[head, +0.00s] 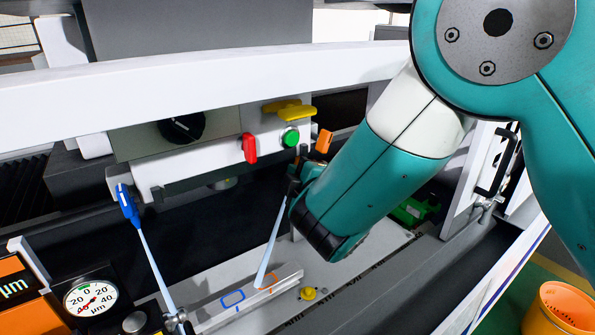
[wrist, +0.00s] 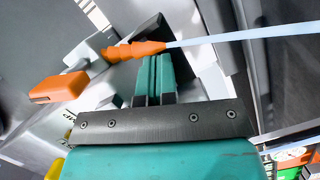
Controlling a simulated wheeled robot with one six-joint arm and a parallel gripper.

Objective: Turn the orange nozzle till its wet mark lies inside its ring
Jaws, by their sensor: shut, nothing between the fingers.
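The orange nozzle (wrist: 135,50) shows in the wrist view, just beyond my fingertips, with a pale jet (wrist: 240,35) leaving it to the right. In the head view the nozzle is hidden behind my gripper (head: 294,186). The jet (head: 272,240) runs down and slightly left from there to the left edge of the orange ring (head: 270,279) on the pale bar. I cannot tell whether the wet mark is inside the ring. My gripper (wrist: 155,62) is shut and empty, its tips close to the nozzle; contact is unclear.
A blue nozzle (head: 128,205) sprays at the left, and a blue ring (head: 233,298) lies left of the orange one. An orange lever (head: 324,141), green button (head: 290,138) and red switch (head: 249,148) sit close above my gripper. A dial gauge (head: 91,299) stands lower left.

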